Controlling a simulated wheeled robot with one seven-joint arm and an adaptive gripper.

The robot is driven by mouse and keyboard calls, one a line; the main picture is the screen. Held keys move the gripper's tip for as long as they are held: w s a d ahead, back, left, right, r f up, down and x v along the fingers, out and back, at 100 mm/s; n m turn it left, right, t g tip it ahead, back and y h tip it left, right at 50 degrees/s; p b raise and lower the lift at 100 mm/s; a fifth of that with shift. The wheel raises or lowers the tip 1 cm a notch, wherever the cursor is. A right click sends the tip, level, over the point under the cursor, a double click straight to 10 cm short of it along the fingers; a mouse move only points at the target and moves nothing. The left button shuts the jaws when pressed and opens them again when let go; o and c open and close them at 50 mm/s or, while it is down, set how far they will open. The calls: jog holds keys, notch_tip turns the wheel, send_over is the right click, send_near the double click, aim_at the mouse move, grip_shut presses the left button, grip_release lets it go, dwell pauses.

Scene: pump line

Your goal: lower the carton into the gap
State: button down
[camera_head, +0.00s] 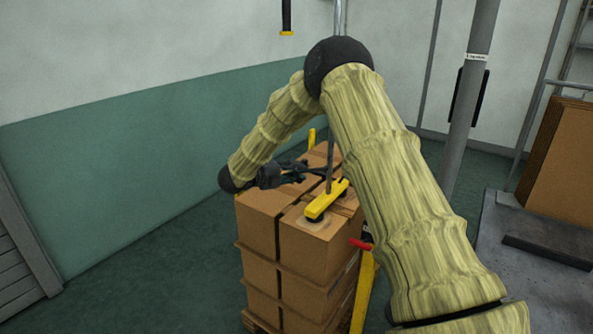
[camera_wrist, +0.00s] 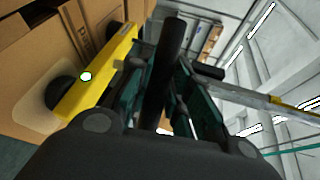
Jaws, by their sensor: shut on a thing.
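The carton (camera_head: 318,255) is a brown box at the front right of the top layer of a stack. A yellow lifter bar (camera_head: 327,200) with dark suction cups lies over its top, and its cup sits on a pale patch. The bar also shows in the wrist view (camera_wrist: 98,72). My gripper (camera_head: 297,172) is left of the lifter's upright rod, shut on its dark handle (camera_wrist: 164,65). A dark narrow seam separates the carton from the left neighbouring carton (camera_head: 258,215). The gap's bottom is hidden, and I cannot tell whether the carton is fully seated.
More cartons (camera_head: 262,270) are stacked below. A yellow post (camera_head: 362,295) with a red handle (camera_head: 360,244) stands close at the right of the stack. A grey pole (camera_head: 467,110) and brown boards (camera_head: 560,155) are farther right. Floor is free on the left.

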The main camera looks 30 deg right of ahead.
jog(key=shift+f, duration=0.15)
jog(key=c, duration=1.3)
grip_release()
jog(key=shift+w, duration=0.1)
jog(key=shift+a, duration=0.1)
jog(key=a, duration=0.4)
jog(key=a+r, duration=0.1)
jog(key=a, duration=0.2)
jog(key=a+r, duration=0.1)
jog(key=a, duration=0.3)
jog(key=shift+a+r, duration=0.1)
jog(key=shift+a, duration=0.25)
